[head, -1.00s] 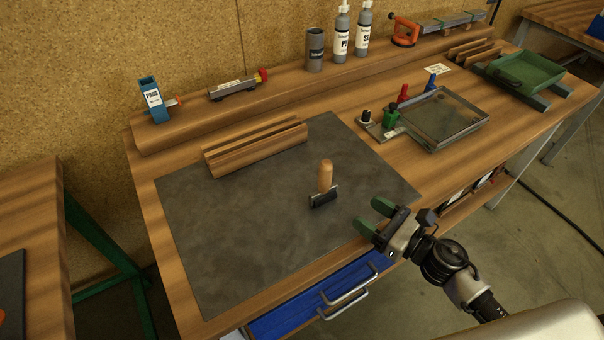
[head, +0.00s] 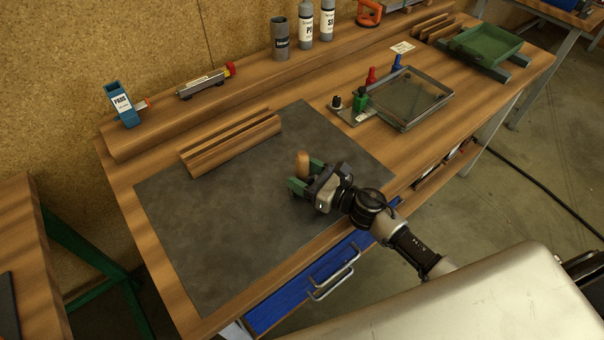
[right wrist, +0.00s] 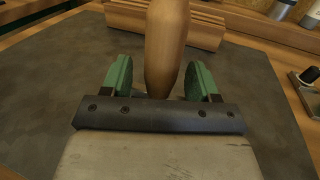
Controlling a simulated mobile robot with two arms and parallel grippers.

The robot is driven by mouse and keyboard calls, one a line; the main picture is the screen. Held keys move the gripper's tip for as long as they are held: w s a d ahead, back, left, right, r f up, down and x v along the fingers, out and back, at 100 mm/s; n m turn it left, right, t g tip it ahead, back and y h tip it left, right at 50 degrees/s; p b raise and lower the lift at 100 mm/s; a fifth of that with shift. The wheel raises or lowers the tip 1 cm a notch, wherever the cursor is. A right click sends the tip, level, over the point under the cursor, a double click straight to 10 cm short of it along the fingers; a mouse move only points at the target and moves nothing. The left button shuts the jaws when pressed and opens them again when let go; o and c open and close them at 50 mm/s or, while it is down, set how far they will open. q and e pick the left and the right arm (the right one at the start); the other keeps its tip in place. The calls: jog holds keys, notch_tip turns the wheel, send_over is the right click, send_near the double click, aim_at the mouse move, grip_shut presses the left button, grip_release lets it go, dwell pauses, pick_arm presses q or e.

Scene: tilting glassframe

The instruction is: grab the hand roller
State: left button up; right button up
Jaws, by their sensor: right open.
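The hand roller stands upright on the dark mat (head: 215,225), its wooden handle (head: 302,163) pointing up. In the head view my right gripper (head: 305,176) covers its lower part. In the right wrist view the handle (right wrist: 166,45) rises between the two green fingers of my right gripper (right wrist: 161,78). The fingers are open, one on each side of the handle, with a gap visible on both sides. The roller's head is hidden in both views now. My left gripper is not in view.
A grooved wooden block (head: 230,143) lies at the mat's back edge. A glass frame (head: 410,98) with red and blue clamps stands to the right, near a green tray (head: 487,45). Bottles (head: 306,25) stand on the back ledge. The mat's front left is clear.

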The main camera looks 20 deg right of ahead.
jog(key=shift+w+a, duration=0.1)
jog(key=shift+w, duration=0.05)
grip_shut()
jog(key=shift+r, duration=0.1)
